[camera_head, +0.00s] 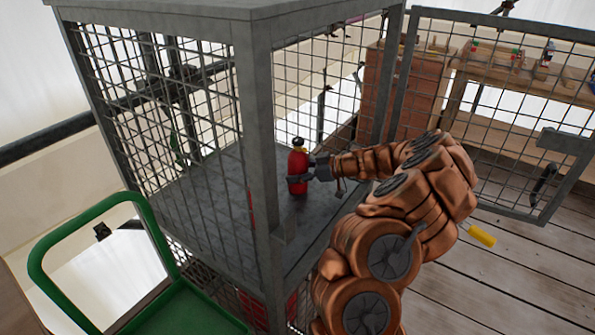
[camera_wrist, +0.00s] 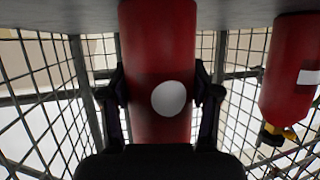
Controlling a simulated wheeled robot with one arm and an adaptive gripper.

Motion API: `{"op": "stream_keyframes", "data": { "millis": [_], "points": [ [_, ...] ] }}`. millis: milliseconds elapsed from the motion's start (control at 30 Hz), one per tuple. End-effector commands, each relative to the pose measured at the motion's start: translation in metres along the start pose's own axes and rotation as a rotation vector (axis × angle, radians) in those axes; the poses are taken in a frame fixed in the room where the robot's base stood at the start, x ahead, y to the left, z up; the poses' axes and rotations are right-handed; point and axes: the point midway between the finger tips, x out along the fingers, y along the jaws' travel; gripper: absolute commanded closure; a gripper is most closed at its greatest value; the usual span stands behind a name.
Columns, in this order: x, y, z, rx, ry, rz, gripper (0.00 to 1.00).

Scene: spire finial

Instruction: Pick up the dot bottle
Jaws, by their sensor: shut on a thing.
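The dot bottle (camera_wrist: 162,45) is a red cylinder with a white round dot, between my gripper's two fingers in the wrist view. In the head view it is the red bottle (camera_head: 298,165) with a yellow and black top, upright inside the cage. My gripper (camera_wrist: 162,95) is shut on its sides; in the head view the gripper (camera_head: 299,178) reaches it from the right. The bottle's base is at or just above the dark shelf (camera_head: 230,190); I cannot tell if it touches. The bottle's top is hidden in the wrist view.
A second red bottle (camera_wrist: 288,75) with a white rectangular mark stands to the right in the wrist view. The mesh door (camera_head: 500,130) stands open at right. A green cart (camera_head: 185,310) is at lower left.

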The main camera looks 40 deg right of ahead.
Motion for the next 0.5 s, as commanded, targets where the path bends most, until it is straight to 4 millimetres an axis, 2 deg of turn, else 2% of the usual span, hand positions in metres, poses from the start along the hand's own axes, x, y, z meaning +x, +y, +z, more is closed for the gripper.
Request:
{"op": "stream_keyframes", "data": {
  "millis": [67,333,500],
  "points": [
    [0.0000,-0.0001,0.0001,0.000,0.000,0.000,0.68],
    [-0.0001,0.0000,0.0002,0.000,0.000,0.000,0.96],
    [-0.0003,0.0001,-0.0001,0.000,0.000,0.000,0.97]
  ]
}}
